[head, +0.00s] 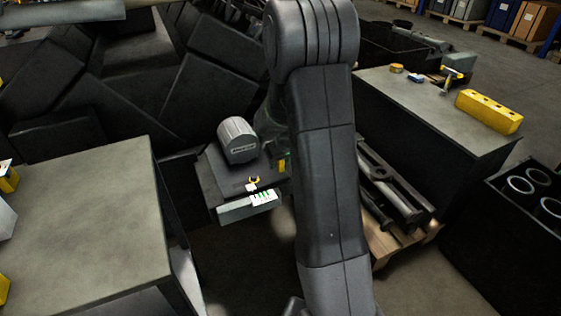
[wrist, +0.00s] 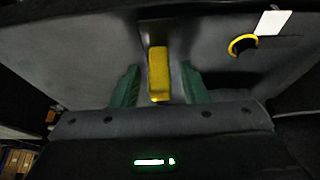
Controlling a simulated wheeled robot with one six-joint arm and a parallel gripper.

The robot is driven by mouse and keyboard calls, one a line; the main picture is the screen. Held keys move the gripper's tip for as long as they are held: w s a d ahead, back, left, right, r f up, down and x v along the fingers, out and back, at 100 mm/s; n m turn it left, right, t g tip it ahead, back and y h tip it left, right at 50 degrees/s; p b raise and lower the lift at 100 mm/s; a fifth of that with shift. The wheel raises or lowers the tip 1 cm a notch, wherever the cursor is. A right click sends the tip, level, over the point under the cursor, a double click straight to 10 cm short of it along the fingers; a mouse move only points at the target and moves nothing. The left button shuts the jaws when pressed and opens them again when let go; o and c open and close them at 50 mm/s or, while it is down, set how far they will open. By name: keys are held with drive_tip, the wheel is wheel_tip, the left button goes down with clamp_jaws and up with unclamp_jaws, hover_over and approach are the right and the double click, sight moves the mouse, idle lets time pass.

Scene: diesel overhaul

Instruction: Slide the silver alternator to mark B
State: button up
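The silver alternator (head: 238,141) is a grey ribbed cylinder lying on a dark platform (head: 220,180), left of my arm in the head view. I cannot make it out in the wrist view. My gripper (wrist: 159,70) shows in the wrist view with two green fingers apart, one on each side of a yellow block (wrist: 158,72). Dark gaps show between block and fingers. A yellow ring-shaped piece (wrist: 242,45) and a white card (wrist: 273,22) lie to the right; the ring (head: 253,180) also shows in front of the alternator. My arm hides most of the gripper in the head view. No letter B is readable.
A grey-topped bench (head: 80,220) stands at left. Another bench (head: 420,110) at right carries a yellow block (head: 489,112) and small parts. A black crate (head: 520,235) with metal rings is at right. Long dark parts (head: 395,190) lie on a pallet beside my arm.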

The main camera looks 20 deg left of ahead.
clamp_jaws()
drive_tip(key=shift+w+d+b, duration=0.3)
drive_tip(key=shift+w+d, duration=0.65)
drive_tip(key=shift+w, duration=0.1)
unclamp_jaws()
drive_tip(key=p+v, duration=0.2)
drive_tip(key=v, duration=1.1)
drive_tip(key=shift+r, duration=0.4)
drive_tip(key=shift+s, duration=0.1)
drive_tip(key=b+x, duration=0.2)
drive_tip(key=x, duration=1.2)
drive_tip(key=shift+s, duration=0.25)
